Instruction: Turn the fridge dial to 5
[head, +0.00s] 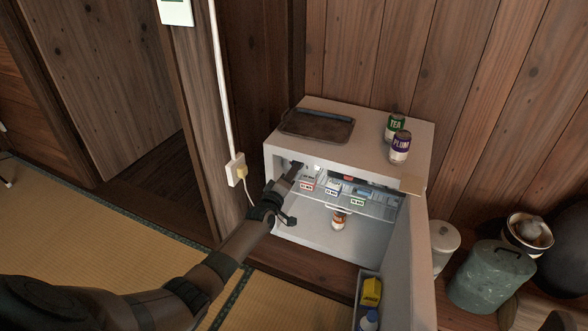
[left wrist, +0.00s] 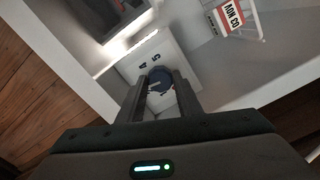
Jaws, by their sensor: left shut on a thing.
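The white fridge (head: 350,130) stands against the wooden wall with its door (head: 412,265) swung open to the right. My left gripper (head: 294,172) reaches into the upper left of the interior. In the left wrist view its two fingers are shut on the dark blue round dial (left wrist: 160,86), one finger on each side. I cannot tell exactly which digit the dial points at. My right gripper is not in view.
Small labelled boxes (head: 332,187) stand on the glass shelf, close right of my gripper. A can (head: 339,219) is below. A tray (head: 317,126) and two cans (head: 400,146) are on top. The tatami (head: 100,235) at left is clear.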

